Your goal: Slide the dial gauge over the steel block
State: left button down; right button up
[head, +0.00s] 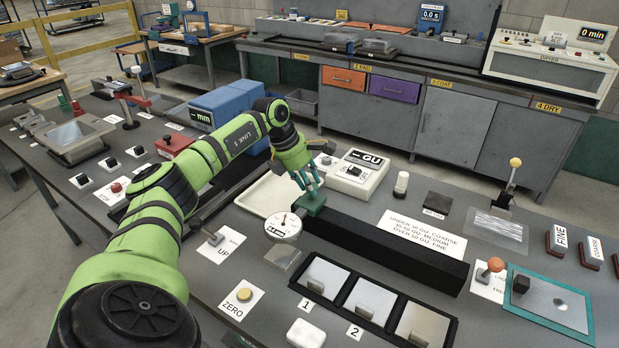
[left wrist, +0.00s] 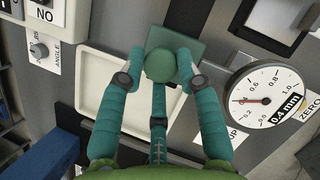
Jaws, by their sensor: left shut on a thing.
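The dial gauge (head: 283,226) has a round white face and sits at the left end of a long black rail (head: 390,250). In the left wrist view the gauge (left wrist: 268,97) has a red needle and a "0.4 mm" readout. A green carriage (head: 313,207) with a round knob (left wrist: 160,65) stands beside it at that rail end. My left gripper (head: 308,185) is shut on the knob, its teal fingers around it. A grey metal block (head: 282,259), which looks like the steel block, lies just in front of the gauge. My right gripper does not show.
A black tray (head: 345,295) with several metal plates lies in front of the rail. A white tray (head: 262,193) is behind the gauge. A yellow ZERO button (head: 244,294) and an UP lever (head: 213,237) are nearby. The GU meter (head: 357,174) stands behind the rail.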

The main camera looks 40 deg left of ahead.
pick_arm(q)
jog(key=shift+w+a+r, duration=0.1)
jog(key=shift+w+r, duration=0.05)
jog(key=shift+r, duration=0.1)
jog(key=c, duration=0.9)
grip_release()
jog(key=shift+f, duration=0.2)
jog(key=v, duration=1.2)
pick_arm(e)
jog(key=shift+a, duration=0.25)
pick_arm(q)
jog(key=shift+w+r, duration=0.1)
jog(key=shift+r, duration=0.05)
